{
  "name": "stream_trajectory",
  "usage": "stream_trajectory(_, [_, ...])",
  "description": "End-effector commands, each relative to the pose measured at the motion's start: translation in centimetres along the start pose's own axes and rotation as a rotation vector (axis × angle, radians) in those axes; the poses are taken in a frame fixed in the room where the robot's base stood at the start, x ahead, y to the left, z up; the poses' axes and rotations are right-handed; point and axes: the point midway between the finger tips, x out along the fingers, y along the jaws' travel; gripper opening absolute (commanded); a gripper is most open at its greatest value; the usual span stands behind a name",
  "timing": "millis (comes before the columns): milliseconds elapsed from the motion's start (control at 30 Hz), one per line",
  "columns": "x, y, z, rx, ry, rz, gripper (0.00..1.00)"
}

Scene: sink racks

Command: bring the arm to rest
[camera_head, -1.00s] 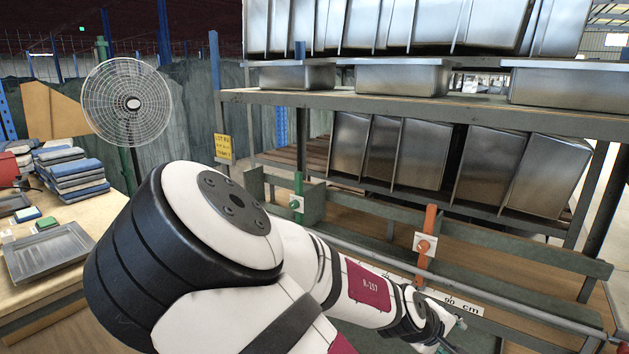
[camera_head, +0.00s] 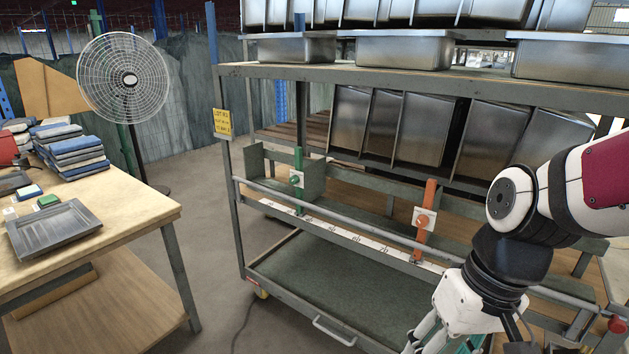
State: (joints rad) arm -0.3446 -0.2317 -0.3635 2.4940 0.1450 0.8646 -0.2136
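My arm reaches in from the right edge and bends downward in front of the rack. My gripper (camera_head: 425,345) is at the bottom edge, right of the middle, and is partly cut off by the frame. Its fingertips do not show clearly, so I cannot tell whether it is open or shut. No held object shows in the visible part. The gripper is in front of the rack's lower green shelf (camera_head: 345,275).
The metal rack (camera_head: 420,88) holds several steel sinks (camera_head: 425,128). An orange stop (camera_head: 428,205) and a green stop (camera_head: 298,170) stand on its rail. At left, a wooden table (camera_head: 140,215) bears a grey tray (camera_head: 55,228) and folded cloths (camera_head: 78,155). A fan (camera_head: 125,80) stands behind. The floor between is clear.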

Motion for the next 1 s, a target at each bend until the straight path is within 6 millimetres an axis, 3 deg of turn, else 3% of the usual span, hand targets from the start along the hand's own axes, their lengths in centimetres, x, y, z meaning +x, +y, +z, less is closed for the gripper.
stream_trajectory(100, [-2.9, -0.3, 2.6, 0.01, 0.032, 0.007, 0.46])
stream_trajectory(233, [-5.0, -0.3, 5.5, 0.028, 0.054, 0.045, 0.46])
stream_trajectory(667, [-8.0, 0.2, 11.9, 0.112, 0.101, 0.204, 0.46])
stream_trajectory(1000, [-13.3, -0.8, 11.4, 0.099, 0.169, 0.205, 0.46])
